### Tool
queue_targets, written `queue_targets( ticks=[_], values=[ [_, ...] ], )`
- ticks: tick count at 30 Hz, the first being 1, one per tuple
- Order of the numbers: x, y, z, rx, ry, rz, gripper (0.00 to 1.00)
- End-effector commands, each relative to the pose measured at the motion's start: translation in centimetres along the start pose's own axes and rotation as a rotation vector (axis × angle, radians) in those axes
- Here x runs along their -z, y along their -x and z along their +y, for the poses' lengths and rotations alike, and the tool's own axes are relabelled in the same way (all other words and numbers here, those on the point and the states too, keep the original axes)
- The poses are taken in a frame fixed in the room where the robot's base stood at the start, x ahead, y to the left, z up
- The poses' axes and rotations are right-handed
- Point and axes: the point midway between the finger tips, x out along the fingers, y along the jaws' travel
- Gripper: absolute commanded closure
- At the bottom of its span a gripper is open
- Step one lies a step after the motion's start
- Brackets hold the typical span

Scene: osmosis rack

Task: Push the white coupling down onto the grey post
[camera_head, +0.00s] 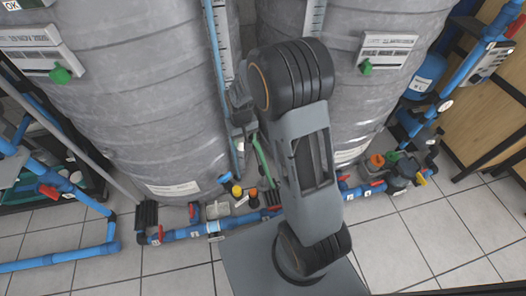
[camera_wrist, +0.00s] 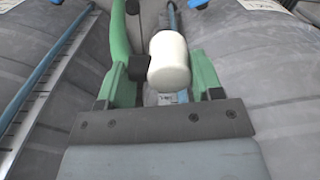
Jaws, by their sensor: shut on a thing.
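The white coupling (camera_wrist: 169,62) is a short, rounded white cylinder in the middle of the wrist view. My gripper (camera_wrist: 165,72) is shut on it, with a green finger on each side and a dark pad against its left side. In the head view only a green strip of my gripper (camera_head: 262,163) shows beside my arm, and the coupling is hidden there. I cannot make out the grey post in either view. Whether the coupling touches anything beneath it is hidden.
Two large grey wrapped tanks (camera_head: 130,100) (camera_head: 375,110) stand behind my arm with a narrow gap between them. Blue pipes (camera_head: 185,233) with red valve handles run low along the tank bases. A wooden panel (camera_head: 488,100) is at the right. Tiled floor (camera_head: 425,230) is clear in front.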

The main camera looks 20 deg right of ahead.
Motion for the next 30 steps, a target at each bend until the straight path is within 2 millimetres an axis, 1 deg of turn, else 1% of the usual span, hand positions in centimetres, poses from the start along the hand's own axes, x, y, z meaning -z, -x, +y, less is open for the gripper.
queue_targets(
  ticks=[5, 8, 11, 12, 14, 15, 17, 18, 20, 21, 24, 27, 30],
  values=[
    [0.1, -0.2, -0.1, 0.0, 0.004, 0.0, 0.64],
    [0.8, -1.6, 0.5, 0.0, 0.001, -0.003, 0.64],
    [2.2, -4.4, 1.8, 0.0, -0.003, -0.006, 0.64],
    [2.9, -5.9, 2.5, 0.0, -0.003, -0.007, 0.64],
    [3.8, -8.3, 3.6, 0.001, -0.005, -0.009, 0.64],
    [4.4, -9.9, 4.3, 0.001, -0.006, -0.007, 0.64],
    [5.1, -12.2, 5.5, 0.001, -0.006, -0.007, 0.64],
    [5.4, -13.8, 6.2, 0.001, -0.008, -0.007, 0.64],
    [5.9, -16.1, 7.2, 0.001, -0.007, -0.008, 0.64],
    [6.1, -17.5, 7.9, 0.001, -0.008, -0.006, 0.64],
    [6.4, -20.8, 9.3, 0.001, -0.008, -0.005, 0.64],
    [6.5, -23.3, 10.4, 0.001, -0.007, -0.005, 0.64],
    [6.5, -25.0, 11.1, 0.001, -0.006, -0.003, 0.64]
  ],
)
